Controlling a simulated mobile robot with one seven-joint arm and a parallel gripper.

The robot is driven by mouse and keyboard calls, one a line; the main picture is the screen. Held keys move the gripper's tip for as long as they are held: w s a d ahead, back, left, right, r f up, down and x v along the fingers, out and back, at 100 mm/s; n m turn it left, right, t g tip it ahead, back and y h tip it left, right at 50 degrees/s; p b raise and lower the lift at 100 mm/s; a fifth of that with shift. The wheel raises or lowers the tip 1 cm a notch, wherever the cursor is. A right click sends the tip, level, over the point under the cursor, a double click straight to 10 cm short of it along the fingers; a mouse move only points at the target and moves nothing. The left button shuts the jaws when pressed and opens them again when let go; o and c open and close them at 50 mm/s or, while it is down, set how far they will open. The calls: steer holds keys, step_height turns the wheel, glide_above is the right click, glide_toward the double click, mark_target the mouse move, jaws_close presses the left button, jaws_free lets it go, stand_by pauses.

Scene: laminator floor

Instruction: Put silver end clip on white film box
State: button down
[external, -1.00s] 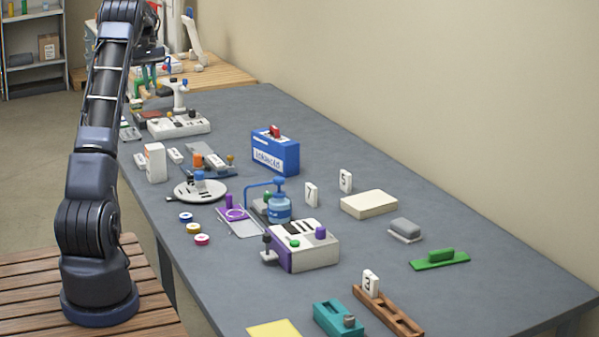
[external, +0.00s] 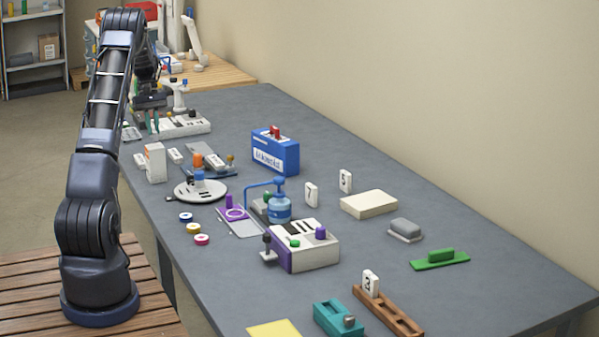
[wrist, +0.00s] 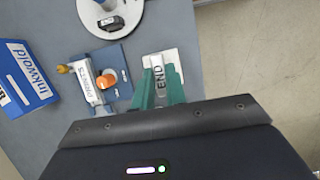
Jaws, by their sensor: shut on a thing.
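The white film box (external: 155,162) stands upright near the table's left edge in the external view. My gripper (external: 153,124) is above the far part of the table, behind the box and apart from it. In the wrist view my gripper (wrist: 162,88) has its green fingers shut on the silver end clip (wrist: 168,90), marked END. A pale flat surface shows just beyond the clip there; I cannot tell which thing it belongs to. The clip is too small to make out in the external view.
A round white plate (external: 199,191) and a blue-based holder with an orange knob (wrist: 106,78) stand near the box. A blue case (external: 275,153) stands to the right. A white block with black slots (external: 180,124) lies beside my gripper. Small white pieces flank the box.

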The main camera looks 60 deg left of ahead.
steer(key=shift+f, duration=1)
steer(key=shift+f, duration=0.1)
steer(key=c, duration=1.4)
jaws_free()
steer(key=shift+c, duration=0.2)
steer(key=v, duration=1.2)
